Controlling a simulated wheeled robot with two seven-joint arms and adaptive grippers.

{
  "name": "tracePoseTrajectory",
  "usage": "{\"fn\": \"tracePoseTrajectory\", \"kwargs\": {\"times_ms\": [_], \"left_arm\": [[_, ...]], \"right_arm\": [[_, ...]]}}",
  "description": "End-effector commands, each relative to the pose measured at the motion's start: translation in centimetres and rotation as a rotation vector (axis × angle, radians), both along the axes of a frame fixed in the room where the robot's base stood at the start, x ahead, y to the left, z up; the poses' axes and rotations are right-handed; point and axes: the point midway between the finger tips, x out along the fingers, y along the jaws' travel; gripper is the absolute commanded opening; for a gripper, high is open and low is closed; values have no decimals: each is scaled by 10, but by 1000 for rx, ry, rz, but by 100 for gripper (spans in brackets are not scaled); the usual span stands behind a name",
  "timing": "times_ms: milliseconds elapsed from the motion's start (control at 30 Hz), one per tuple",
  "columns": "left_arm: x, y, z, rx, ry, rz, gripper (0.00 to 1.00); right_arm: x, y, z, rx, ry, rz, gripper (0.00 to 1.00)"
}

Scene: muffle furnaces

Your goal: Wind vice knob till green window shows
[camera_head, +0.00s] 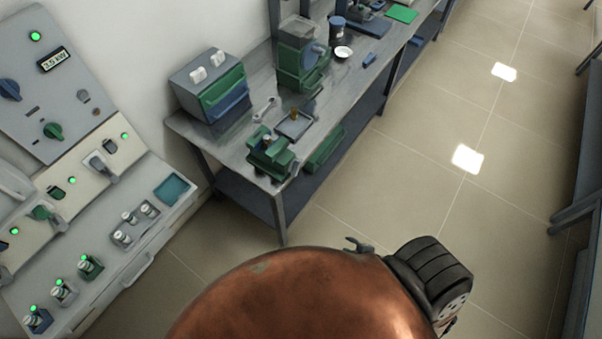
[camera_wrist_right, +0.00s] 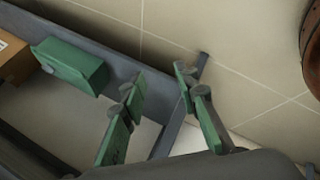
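A green vice-like device (camera_head: 270,155) stands at the near corner of the grey workbench in the head view. Its knob and window are too small to make out. In the right wrist view my right gripper (camera_wrist_right: 160,75) has its two green-and-grey fingers spread apart, with nothing between them; floor and a grey bench leg show behind. In the head view only a small grey tip (camera_head: 360,245), probably of this gripper, shows above the copper dome, apart from the bench. Most of it is hidden. My left gripper is not in view.
The workbench (camera_head: 232,143) also carries a grey cabinet (camera_head: 190,75), a green machine (camera_head: 300,55) and a small tray (camera_head: 293,125). A green box (camera_wrist_right: 72,66) is at the bench side. A control panel (camera_head: 60,70) stands left.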

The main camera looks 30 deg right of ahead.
Motion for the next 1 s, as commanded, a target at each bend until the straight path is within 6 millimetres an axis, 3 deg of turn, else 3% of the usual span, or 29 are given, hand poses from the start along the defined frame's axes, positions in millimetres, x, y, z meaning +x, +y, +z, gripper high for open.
{"fn": "tracePoseTrajectory", "kwargs": {"times_ms": [33, 100, 200, 300, 433, 500, 600, 1000], "left_arm": [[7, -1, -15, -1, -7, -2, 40], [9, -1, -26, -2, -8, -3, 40], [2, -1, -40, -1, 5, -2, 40], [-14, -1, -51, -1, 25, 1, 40], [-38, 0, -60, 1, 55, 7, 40], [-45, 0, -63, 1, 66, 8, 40], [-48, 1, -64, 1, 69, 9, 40], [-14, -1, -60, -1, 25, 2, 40]], "right_arm": [[43, -13, 34, -121, -120, 154, 28], [95, -17, 96, -323, -286, 379, 28], [147, -7, 190, -634, -504, 651, 28], [173, 15, 273, -928, -686, 855, 28], [181, 46, 348, -1219, -852, 1011, 28], [180, 57, 373, -1320, -905, 1054, 28], [181, 67, 391, -1397, -944, 1084, 28], [232, 89, 396, -1413, -954, 1087, 28]]}}
